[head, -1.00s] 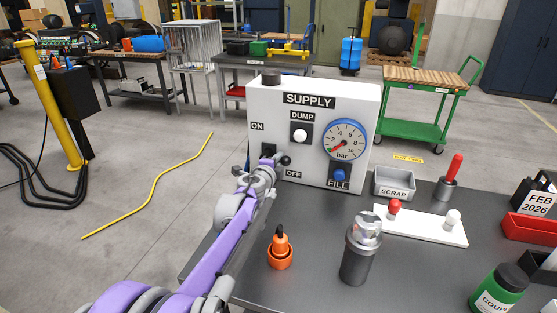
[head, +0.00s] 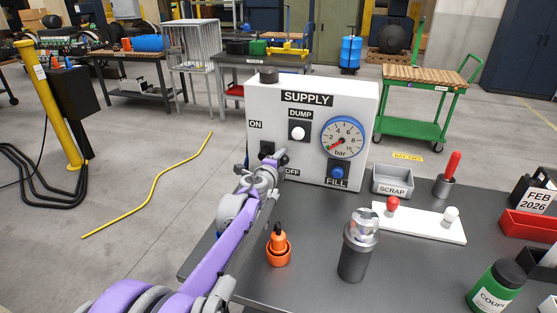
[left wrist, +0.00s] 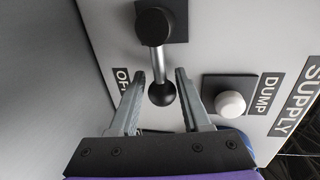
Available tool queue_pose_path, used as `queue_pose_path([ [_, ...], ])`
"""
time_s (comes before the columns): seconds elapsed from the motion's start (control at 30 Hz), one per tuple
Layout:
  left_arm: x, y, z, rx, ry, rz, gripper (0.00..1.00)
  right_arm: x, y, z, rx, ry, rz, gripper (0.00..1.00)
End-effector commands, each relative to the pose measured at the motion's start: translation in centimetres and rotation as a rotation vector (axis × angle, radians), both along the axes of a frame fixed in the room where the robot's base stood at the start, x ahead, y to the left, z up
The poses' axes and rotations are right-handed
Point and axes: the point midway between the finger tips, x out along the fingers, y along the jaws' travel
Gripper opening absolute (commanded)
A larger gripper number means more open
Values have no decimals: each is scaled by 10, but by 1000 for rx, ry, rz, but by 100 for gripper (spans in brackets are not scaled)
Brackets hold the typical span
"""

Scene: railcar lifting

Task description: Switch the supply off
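The white SUPPLY box (head: 312,120) stands on the dark workbench, with ON and OFF labels at its left side. Its lever has a black ball knob (left wrist: 162,93) on a metal rod, coming from a black pivot (left wrist: 154,26). My left gripper (head: 277,167) is at the lever and partly covers it in the head view. In the left wrist view its two grey fingers (left wrist: 160,84) are apart, with the knob between them and a gap visible on each side. The OFF label (left wrist: 122,80) is partly hidden by a finger. My right gripper is not in view.
The box also carries a white DUMP button (head: 299,131), a gauge (head: 343,138) and a blue FILL button (head: 339,172). On the bench are an orange item (head: 278,250), a dark metal cylinder (head: 356,250), a SCRAP bin (head: 392,182) and a white board (head: 430,225).

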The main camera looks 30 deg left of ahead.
Motion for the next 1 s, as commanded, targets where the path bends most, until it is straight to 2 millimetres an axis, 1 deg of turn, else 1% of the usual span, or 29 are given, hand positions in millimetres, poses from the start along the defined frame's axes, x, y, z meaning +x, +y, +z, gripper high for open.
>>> queue_pose_path([
  [0.13,-1,2,1,0,0,4,47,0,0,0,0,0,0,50],
  [0.23,-7,1,2,0,0,5,47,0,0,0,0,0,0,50],
  [0.37,-26,-4,6,0,0,5,47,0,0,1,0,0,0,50],
  [0.6,-71,-17,16,1,-1,3,47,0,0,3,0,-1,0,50],
  [0.7,-86,-22,19,0,-1,1,47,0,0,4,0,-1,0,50],
  [0.83,-98,-25,21,1,-1,0,47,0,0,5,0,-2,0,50],
  [1.0,-103,-27,22,1,0,0,47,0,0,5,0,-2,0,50],
])
